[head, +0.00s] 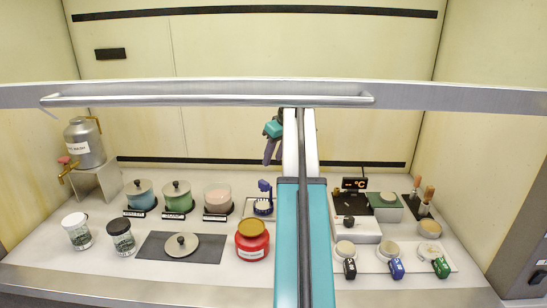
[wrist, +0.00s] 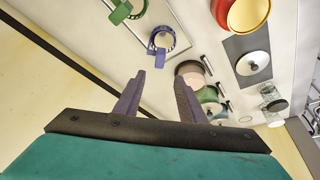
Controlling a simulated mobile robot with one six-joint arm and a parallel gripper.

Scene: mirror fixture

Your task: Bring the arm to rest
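My gripper (head: 271,145) shows in the head view behind the raised front bar, in front of the back wall, partly hidden by my arm. In the wrist view my gripper (wrist: 159,77) has its two dark purple fingers spread apart, with nothing between them. The fingers are clear of the objects on the counter. The teal and white arm stretches up the middle of the head view and hides part of the counter.
Lidded pots, including a green pot (head: 176,196), line the counter's back left. A red jar (head: 252,241) stands left of my arm. A metal dispenser (head: 85,143) stands far left. A white tray (head: 420,252) with small containers lies right. The metal bar (head: 210,99) crosses the front.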

